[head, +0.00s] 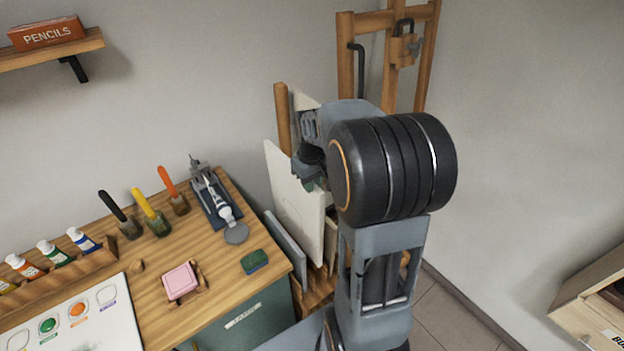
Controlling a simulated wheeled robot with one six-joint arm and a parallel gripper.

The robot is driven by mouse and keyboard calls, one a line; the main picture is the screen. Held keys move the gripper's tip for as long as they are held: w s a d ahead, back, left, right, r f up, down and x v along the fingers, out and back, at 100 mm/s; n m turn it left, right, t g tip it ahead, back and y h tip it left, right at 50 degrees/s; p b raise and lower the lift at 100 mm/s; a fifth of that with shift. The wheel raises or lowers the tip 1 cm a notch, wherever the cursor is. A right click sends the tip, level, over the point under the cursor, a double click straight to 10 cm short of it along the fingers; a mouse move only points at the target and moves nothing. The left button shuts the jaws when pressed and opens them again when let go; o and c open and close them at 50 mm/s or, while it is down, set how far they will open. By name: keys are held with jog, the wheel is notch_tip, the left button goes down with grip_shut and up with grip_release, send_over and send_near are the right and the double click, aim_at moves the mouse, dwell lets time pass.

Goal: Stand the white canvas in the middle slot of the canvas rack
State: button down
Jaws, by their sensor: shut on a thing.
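The white canvas (293,209) is upright and slightly tilted, to the right of the worktable. My gripper (311,180) is shut on its upper right part; my wrist and forearm cover much of the view there. The canvas's lower edge is close above or within the wooden canvas rack (317,290), which shows only in part. I cannot tell which slot it is over, or whether it touches the rack. A blue-grey panel (285,248) stands to the left of the white canvas. The middle slot is hidden.
The wooden worktable (205,262) holds a pink block (180,281), a green sponge (255,261), brushes in jars, paint tubes and a palette. A wooden easel (345,60) stands behind my arm. A wooden cabinet (600,295) is at the right. Floor shows between it and my arm.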

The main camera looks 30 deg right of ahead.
aim_at(312, 220)
jog(key=shift+f+b, duration=5.6)
jog(key=shift+f, duration=2.25)
jog(key=shift+f+b, duration=0.45)
jog(key=shift+f, duration=0.1)
jog(key=c, duration=0.9)
grip_release()
jog(key=shift+r, duration=0.1)
notch_tip(312, 220, up, 14)
jog(key=shift+s+f+p, duration=0.15)
jog(key=shift+p, duration=0.15)
